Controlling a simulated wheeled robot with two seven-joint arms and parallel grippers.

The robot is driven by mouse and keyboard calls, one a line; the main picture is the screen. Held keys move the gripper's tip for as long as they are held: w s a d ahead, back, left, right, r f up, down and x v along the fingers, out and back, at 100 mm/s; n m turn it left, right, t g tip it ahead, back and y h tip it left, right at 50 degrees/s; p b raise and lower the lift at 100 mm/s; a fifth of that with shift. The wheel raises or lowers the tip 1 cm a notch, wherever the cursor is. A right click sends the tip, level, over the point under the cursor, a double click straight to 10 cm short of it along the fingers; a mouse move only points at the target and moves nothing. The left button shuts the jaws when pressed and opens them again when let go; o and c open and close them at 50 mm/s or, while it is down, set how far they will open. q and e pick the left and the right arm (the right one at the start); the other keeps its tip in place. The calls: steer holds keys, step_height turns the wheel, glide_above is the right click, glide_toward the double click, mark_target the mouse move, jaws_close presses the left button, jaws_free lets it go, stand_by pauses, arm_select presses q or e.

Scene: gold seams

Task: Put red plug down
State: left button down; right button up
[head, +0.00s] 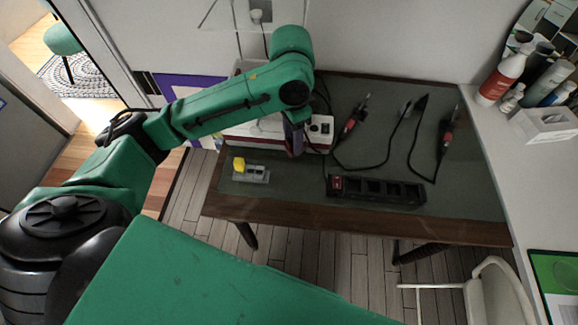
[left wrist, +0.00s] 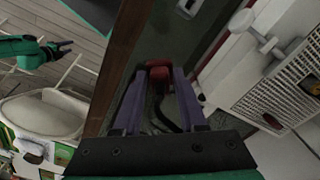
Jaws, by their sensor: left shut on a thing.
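My left gripper (head: 294,150) is over the back-left part of the dark table (head: 275,200) in the head view. In the left wrist view its two purple fingers (left wrist: 158,85) are shut on the red plug (left wrist: 159,75), with a black cord hanging from it. The head view hides the plug behind the gripper. My right gripper (left wrist: 60,48) shows small at the left of the left wrist view; its dark fingers look parted and empty.
A black power strip (head: 400,193) lies near the front edge. A grey block (head: 250,175) with a yellow plug (head: 239,164) stands left of it. A white, red-edged box (head: 318,128) is behind. Two red-and-black tools (head: 349,127) (head: 447,138) and cords lie at right.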

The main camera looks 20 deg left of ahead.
arm_select(q)
step_height(320, 180, up, 3)
steer(key=w+d+m+b, duration=0.2)
steer(key=m+b, duration=0.1)
steer(key=m, duration=0.4)
step_height(320, 180, down, 20)
steer(key=shift+r, duration=0.25)
steer(key=shift+f, duration=0.1)
arm_select(e)
steer(key=f, duration=0.4)
steer(key=shift+s+a+f, duration=0.1)
steer(key=shift+s+f, duration=0.1)
steer(key=shift+f, duration=0.2)
arm_select(q)
steer(key=shift+f, duration=0.1)
steer(key=shift+f, duration=0.4)
steer(key=shift+f, duration=0.1)
steer(key=shift+c, duration=2.3)
jaws_free()
